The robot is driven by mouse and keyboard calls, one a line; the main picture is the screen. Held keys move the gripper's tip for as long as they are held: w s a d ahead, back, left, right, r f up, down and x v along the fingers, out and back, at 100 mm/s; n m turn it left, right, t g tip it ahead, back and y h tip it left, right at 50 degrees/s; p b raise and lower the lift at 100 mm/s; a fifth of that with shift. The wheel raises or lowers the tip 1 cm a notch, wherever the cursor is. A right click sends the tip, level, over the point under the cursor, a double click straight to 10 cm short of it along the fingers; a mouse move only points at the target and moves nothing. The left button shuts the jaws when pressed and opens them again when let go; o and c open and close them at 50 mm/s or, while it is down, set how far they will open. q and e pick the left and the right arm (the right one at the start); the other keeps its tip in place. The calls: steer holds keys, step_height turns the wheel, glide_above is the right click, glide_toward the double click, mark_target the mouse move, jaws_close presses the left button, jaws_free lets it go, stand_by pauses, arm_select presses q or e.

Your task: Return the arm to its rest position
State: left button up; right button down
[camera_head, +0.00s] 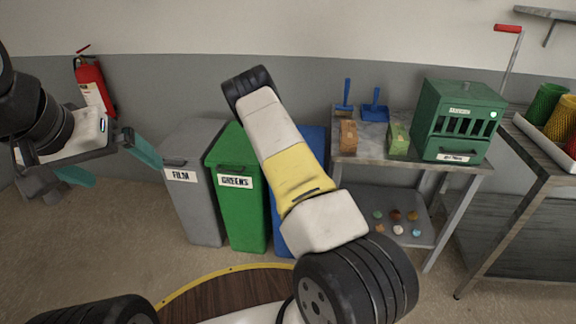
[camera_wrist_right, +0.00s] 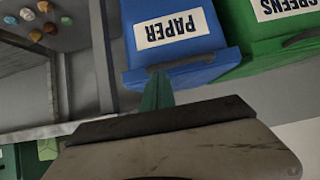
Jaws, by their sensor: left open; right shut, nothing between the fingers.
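My left gripper (camera_head: 108,163) is at the left of the head view, its teal fingers spread apart with nothing between them. It is in the air, left of the grey FILM bin (camera_head: 195,205) in the picture. My right arm (camera_head: 290,170) crosses the middle of the head view, in front of the green GREENS bin (camera_head: 236,205) and the blue bin (camera_head: 315,145). My right gripper (camera_wrist_right: 157,92) shows in the right wrist view with its teal fingers together and empty. It points toward the blue PAPER bin (camera_wrist_right: 172,40), which looks upside down there.
A grey table (camera_head: 385,160) holds a green slotted box (camera_head: 458,118), a blue dustpan (camera_head: 375,108) and two small blocks. Several small coloured lumps lie on its lower shelf (camera_head: 415,235). Another bench (camera_head: 530,190) stands at the right. A fire extinguisher (camera_head: 92,82) hangs on the wall.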

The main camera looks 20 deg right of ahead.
steer(key=s+a+f, duration=0.3)
steer(key=s+f, duration=0.1)
steer(key=s, duration=0.2)
steer(key=s+a+r+g+y, duration=0.15)
steer(key=a+r, duration=0.25)
steer(key=r, duration=0.6)
steer(key=s+a+r+y, duration=0.1)
steer(key=a+r+y, duration=0.15)
steer(key=r, duration=0.75)
steer(key=s+a+r+g+y, duration=0.15)
steer(key=a+r, duration=0.25)
steer(key=r, duration=0.6)
steer(key=s+a+r+n+y, duration=0.2)
steer(key=s+a+r+n, duration=0.1)
steer(key=s+r, duration=0.9)
steer(key=s+r+n, duration=0.1)
steer(key=s+r, duration=0.1)
steer(key=s, duration=0.5)
steer(key=s+r+n, duration=0.1)
steer(key=s+r, duration=0.1)
steer(key=s, duration=0.6)
steer(key=shift+s+a+r+n+g, duration=0.25)
steer(key=shift+s+r+n+g, duration=0.05)
steer(key=shift+r+n, duration=0.1)
steer(key=shift+h, duration=0.25)
